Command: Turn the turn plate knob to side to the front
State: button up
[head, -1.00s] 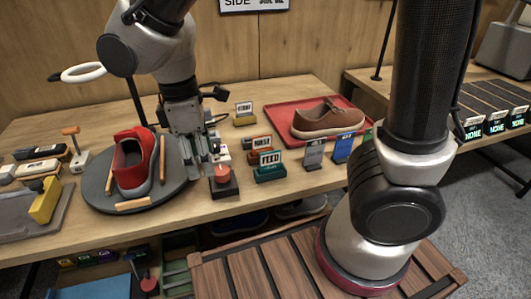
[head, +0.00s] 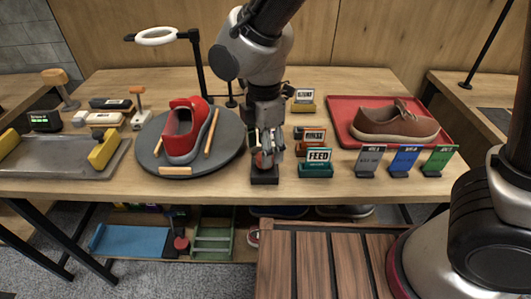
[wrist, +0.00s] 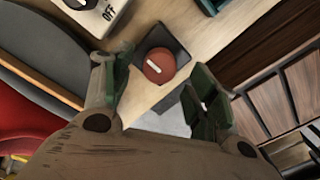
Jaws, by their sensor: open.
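The turn plate knob is a round red knob (wrist: 159,66) with a white mark, on a dark square base at the table's front edge. In the head view the knob (head: 263,163) is partly hidden by my gripper (head: 266,145), which points down over it. In the wrist view my gripper (wrist: 157,86) is open, its green-padded fingers on either side of the knob with gaps between.
Several wooden sticks lie on the plate around the sneaker. A green FEED block (head: 317,165) stands close right of the knob. A red tray (head: 345,108) with a brown shoe (head: 395,124) is farther right. A white OFF switch box (wrist: 98,14) is near the knob.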

jog(key=shift+f, duration=1.35)
jog(key=c, duration=1)
jog(key=shift+c, duration=0.2)
